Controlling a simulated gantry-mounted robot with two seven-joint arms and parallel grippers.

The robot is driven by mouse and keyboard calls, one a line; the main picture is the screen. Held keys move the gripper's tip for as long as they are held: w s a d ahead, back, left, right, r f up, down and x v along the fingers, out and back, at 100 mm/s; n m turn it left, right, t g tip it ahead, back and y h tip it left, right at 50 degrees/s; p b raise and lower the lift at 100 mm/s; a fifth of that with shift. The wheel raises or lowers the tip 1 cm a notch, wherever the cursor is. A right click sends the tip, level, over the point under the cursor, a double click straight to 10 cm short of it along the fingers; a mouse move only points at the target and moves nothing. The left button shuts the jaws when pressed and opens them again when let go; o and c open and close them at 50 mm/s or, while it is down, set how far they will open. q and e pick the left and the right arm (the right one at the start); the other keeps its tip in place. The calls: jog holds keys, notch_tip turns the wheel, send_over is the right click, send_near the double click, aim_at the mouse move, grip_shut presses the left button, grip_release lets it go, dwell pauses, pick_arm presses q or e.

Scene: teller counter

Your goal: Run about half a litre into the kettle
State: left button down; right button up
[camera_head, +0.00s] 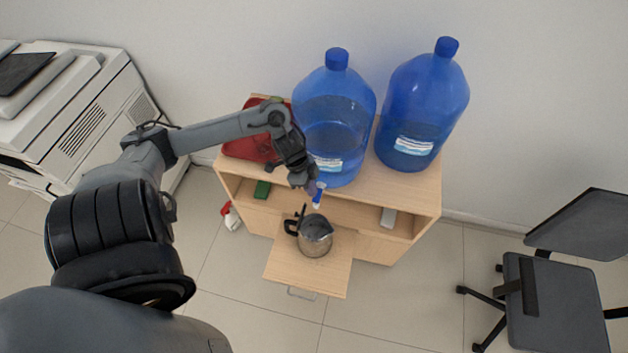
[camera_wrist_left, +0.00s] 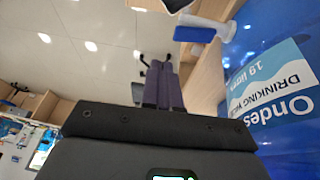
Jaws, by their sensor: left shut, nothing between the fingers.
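The kettle (camera_head: 316,240), glass-sided with a dark handle, stands upright on a pulled-out wooden shelf (camera_head: 283,267). A large blue water bottle (camera_head: 334,115) stands above it on the cabinet top. Its tap (camera_head: 319,193), white with a blue end, juts out over the kettle; it also shows in the left wrist view (camera_wrist_left: 203,33). My left gripper (camera_head: 311,190) is close beside the tap. In the left wrist view its fingers (camera_wrist_left: 163,84) are together and empty, apart from the tap in that picture. Whether water is running is too small to tell. My right gripper is not in view.
A second blue bottle (camera_head: 421,105) stands at the right on the cabinet (camera_head: 408,190). A red object (camera_head: 250,146) lies at the left of the top. A printer (camera_head: 75,110) stands left and an office chair (camera_head: 555,290) right. The floor between cabinet and chair is clear.

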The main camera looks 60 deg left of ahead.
pick_arm(q)
jog(key=a+r+p, duration=0.2)
jog(key=a+r, duration=0.2)
jog(key=r, duration=0.3)
jog(key=shift+w+a+y, duration=0.35)
jog(key=shift+a+y, duration=0.05)
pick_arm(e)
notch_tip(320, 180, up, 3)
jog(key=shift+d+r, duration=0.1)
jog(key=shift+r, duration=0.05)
pick_arm(q)
jog(key=shift+f, duration=0.2)
send_over(317, 199)
jog(key=a, duration=0.2)
jog(key=f, duration=0.9)
jog(key=shift+d+f, duration=0.25)
jog(key=shift+s+d+f, duration=0.15)
jog(key=shift+s+f, duration=0.05)
jog(key=shift+f, duration=0.75)
jog(key=shift+s+d+f, duration=0.15)
jog(key=shift+s+f, duration=0.05)
jog(key=shift+f, duration=0.7)
